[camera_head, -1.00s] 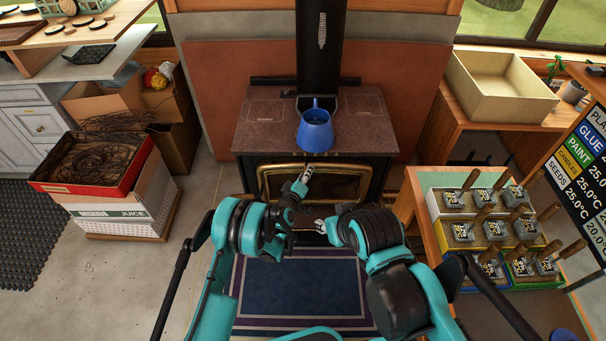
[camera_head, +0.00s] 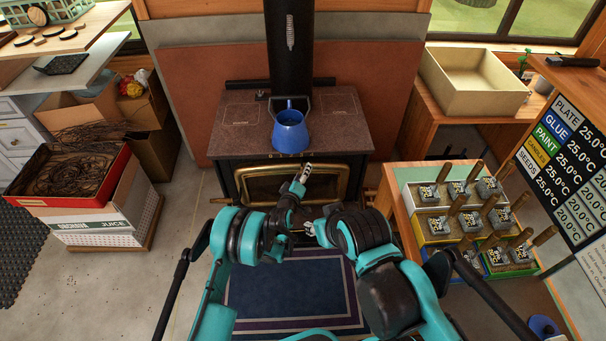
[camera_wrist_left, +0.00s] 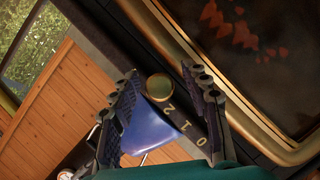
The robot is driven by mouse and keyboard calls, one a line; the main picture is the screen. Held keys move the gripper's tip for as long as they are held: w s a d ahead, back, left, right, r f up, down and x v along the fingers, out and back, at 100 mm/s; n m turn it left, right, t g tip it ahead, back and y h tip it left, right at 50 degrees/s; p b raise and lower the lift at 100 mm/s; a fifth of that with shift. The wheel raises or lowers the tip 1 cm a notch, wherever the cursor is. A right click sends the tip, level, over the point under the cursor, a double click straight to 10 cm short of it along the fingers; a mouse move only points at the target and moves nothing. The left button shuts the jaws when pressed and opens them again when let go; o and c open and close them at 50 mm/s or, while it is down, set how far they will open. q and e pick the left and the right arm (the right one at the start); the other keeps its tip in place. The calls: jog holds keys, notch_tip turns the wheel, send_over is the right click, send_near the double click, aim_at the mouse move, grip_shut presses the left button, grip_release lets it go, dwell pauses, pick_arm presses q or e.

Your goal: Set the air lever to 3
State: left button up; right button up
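The black stove (camera_head: 345,143) has a brass-framed glass door (camera_head: 262,184) and a blue kettle (camera_head: 290,130) on top. In the left wrist view, the round brass knob of the air lever (camera_wrist_left: 158,87) shows by a scale (camera_wrist_left: 185,127) with the digits 2, 1 and 0. The knob lies just beyond the 2; no 3 is visible. My left gripper (camera_head: 303,173) is at the upper front of the stove. Its fingers (camera_wrist_left: 166,108) are spread on either side of the knob, with no clear contact. My right gripper (camera_head: 308,227) is lower, in front of the stove; its opening is unclear.
Boxes with a red tray (camera_head: 110,185) stand at left. A blue rug (camera_head: 285,290) lies on the floor before the stove.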

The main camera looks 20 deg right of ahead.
pick_arm(q)
notch_tip(320, 180, up, 10)
dwell(0.6)
